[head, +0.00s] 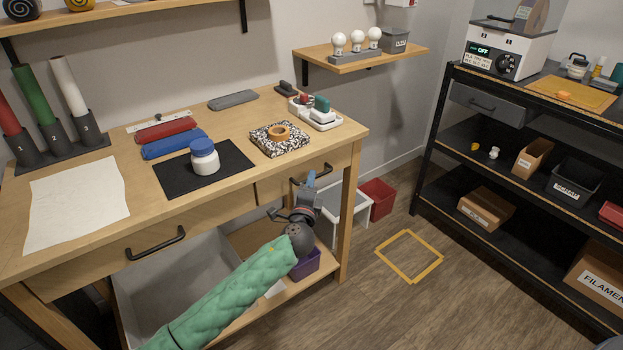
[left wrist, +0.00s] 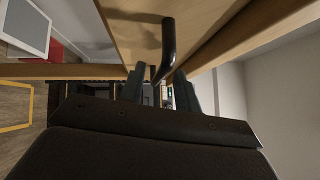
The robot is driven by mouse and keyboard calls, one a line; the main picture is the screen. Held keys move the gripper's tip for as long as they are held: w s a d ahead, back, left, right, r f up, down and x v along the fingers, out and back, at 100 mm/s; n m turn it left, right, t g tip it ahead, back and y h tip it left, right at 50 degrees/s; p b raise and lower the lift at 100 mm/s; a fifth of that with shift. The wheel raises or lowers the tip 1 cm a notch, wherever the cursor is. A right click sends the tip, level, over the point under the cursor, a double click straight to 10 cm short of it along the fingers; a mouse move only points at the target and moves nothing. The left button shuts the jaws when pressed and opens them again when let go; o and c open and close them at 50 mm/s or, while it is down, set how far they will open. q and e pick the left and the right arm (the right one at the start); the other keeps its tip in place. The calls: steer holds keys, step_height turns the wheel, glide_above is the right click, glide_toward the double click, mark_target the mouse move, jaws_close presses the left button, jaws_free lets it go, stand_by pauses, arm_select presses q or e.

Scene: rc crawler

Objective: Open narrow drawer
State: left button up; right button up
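The narrow drawer (head: 270,190) is at the right end of the wooden workbench, and its front looks flush with the bench. Its black bar handle (head: 325,169) is partly hidden by my left gripper (head: 309,185). In the left wrist view the handle (left wrist: 168,45) reaches between the two fingers of my left gripper (left wrist: 160,85). The fingers stand apart on either side of the bar, and gaps show between them and it. My right gripper is in neither view.
A wide drawer with its own black handle (head: 155,244) is to the left. Bench items include a white jar (head: 205,160) and a speckled block (head: 279,142). A purple bin (head: 306,265) sits on the lower shelf.

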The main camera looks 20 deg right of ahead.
arm_select(q)
steer(key=shift+x, duration=1.05)
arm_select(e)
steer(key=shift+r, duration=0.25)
arm_select(q)
jaws_close()
steer(key=shift+s, duration=0.1)
